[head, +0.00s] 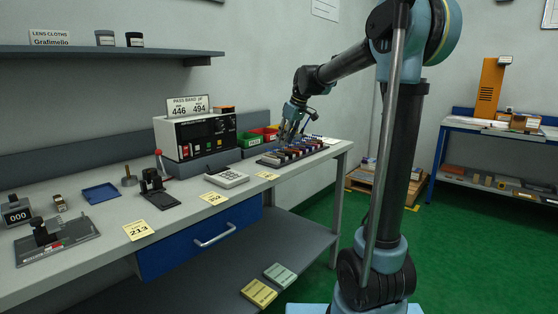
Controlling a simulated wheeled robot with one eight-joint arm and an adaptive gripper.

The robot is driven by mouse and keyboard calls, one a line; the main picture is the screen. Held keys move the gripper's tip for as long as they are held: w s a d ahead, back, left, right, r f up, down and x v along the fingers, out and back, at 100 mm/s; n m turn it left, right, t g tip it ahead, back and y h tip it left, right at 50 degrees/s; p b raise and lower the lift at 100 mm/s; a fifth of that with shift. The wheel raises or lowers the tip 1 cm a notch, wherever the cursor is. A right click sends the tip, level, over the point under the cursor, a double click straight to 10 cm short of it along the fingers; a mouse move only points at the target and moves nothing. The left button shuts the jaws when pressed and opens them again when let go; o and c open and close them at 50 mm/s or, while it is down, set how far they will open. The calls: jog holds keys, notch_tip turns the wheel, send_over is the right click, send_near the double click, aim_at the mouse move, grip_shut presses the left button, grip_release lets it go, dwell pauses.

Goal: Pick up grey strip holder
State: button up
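My gripper (291,136) hangs over the right end of the workbench, pointing down. It is directly above a dark rack (268,161) that holds a row of small coloured pieces. The fingertips are small and overlap the pieces, so I cannot tell whether they are open, shut or touching anything. I cannot single out a grey strip holder for sure; one may be among the pieces in the rack, partly hidden by my gripper.
Green (249,140) and red (269,133) bins stand behind the rack. A shelf (110,52) overhangs the bench's left half. Bare bench (318,157) shows right of the rack.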

aim_at(279, 155)
jog(key=shift+x, duration=1.2)
jog(key=shift+a+x, duration=0.2)
jog(key=shift+x, duration=1.1)
jog(key=shift+a+x, duration=0.2)
jog(key=shift+x, duration=1.1)
jog(key=shift+w+r, duration=0.15)
grip_shut()
